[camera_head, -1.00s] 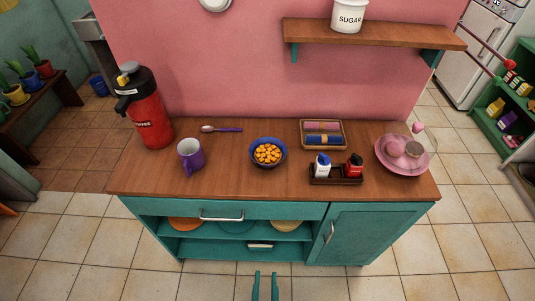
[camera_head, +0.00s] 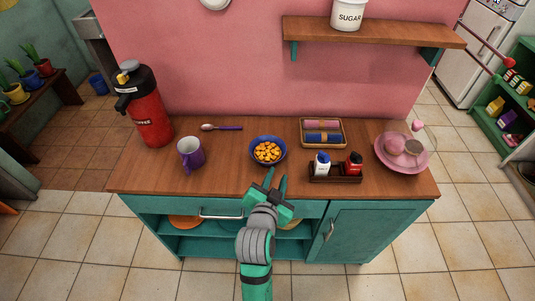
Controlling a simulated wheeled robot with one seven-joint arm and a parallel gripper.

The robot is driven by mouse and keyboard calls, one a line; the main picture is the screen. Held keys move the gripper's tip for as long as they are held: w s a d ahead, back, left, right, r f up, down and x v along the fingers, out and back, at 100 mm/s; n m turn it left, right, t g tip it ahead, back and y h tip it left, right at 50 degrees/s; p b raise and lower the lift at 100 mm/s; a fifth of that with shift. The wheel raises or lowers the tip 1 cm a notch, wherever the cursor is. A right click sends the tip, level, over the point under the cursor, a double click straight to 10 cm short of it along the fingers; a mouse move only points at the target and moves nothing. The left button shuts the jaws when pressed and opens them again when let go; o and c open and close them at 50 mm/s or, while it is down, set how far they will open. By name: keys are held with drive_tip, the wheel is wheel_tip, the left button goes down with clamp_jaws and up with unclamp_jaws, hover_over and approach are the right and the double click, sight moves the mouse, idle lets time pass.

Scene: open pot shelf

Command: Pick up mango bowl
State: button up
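The mango bowl (camera_head: 267,152) is a blue bowl holding orange-yellow mango pieces. It stands upright near the middle of the wooden counter top. My gripper (camera_head: 276,178) is just in front of the bowl, toward the counter's front edge. Its two teal fingers are spread apart with nothing visible between them. The fingertips appear close to the bowl's near rim, but I cannot tell whether they touch it. My arm reaches in from the bottom of the picture.
A purple mug (camera_head: 191,154) and a red coffee flask (camera_head: 147,106) stand left of the bowl. A spoon (camera_head: 222,127) lies behind left. A condiment tray (camera_head: 336,177), a basket of rolled cloths (camera_head: 323,132) and a pink plate (camera_head: 402,153) are to the right. A shelf (camera_head: 372,33) hangs above.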

sight(283, 156)
drive_tip(key=shift+w+d+r, duration=0.15)
drive_tip(key=shift+w+r, duration=0.4)
drive_tip(key=shift+w, duration=0.05)
drive_tip(key=x, duration=1)
drive_tip(key=shift+w, duration=0.2)
clamp_jaws()
drive_tip(key=shift+f, duration=0.1)
drive_tip(key=shift+f, duration=0.1)
idle(0.6)
